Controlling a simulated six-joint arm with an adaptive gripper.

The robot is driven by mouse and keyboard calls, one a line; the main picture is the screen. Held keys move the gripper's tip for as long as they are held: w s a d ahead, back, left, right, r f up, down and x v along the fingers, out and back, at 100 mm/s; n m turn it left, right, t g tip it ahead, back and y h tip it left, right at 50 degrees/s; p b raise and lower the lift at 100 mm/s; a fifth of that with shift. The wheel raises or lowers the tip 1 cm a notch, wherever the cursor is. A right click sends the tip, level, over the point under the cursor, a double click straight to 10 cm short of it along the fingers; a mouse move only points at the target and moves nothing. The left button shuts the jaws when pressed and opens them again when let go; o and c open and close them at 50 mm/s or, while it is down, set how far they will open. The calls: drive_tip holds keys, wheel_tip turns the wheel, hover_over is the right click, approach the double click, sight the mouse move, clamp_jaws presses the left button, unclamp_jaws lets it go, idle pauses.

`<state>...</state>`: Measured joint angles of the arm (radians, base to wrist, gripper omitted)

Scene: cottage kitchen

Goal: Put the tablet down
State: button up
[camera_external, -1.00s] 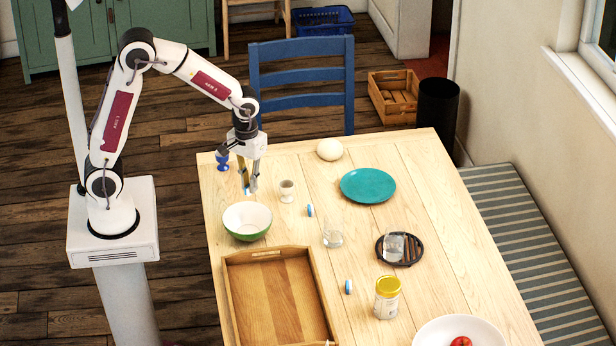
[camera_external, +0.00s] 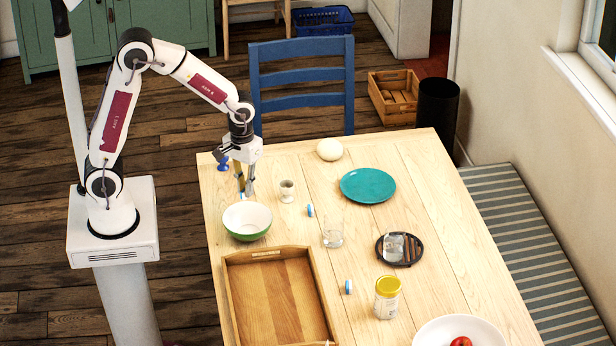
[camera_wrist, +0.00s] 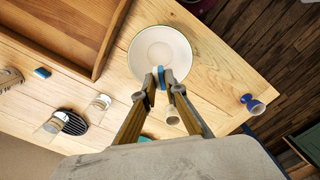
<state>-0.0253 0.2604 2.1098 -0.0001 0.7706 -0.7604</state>
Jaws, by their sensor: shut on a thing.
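In the wrist view my gripper (camera_wrist: 161,78) is shut on a small blue-and-white tablet (camera_wrist: 161,76), which sits between the fingertips. The tablet overlaps the bowl's rim (camera_wrist: 135,50) in that view. In the external view only a bit of blue shows at the fingertips. I cannot tell whether the tablet touches the table. Two similar tablets lie on the table, one near the glass (camera_external: 310,210) and one near the yellow-lidded jar (camera_external: 348,287).
A pale egg cup (camera_external: 287,190) stands right of my gripper, and a blue egg cup (camera_external: 223,166) is partly hidden behind it. A wooden tray (camera_external: 229,290) lies in front of the bowl. A teal plate (camera_external: 367,185), a glass (camera_external: 333,236) and the jar (camera_external: 387,300) stand farther right.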

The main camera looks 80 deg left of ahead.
hover_over(249, 232)
drive_tip(key=shift+f, duration=4.9)
drive_tip(key=o, duration=0.9)
drive_tip(key=shift+r, duration=0.1)
drive_tip(key=shift+r, duration=3.4)
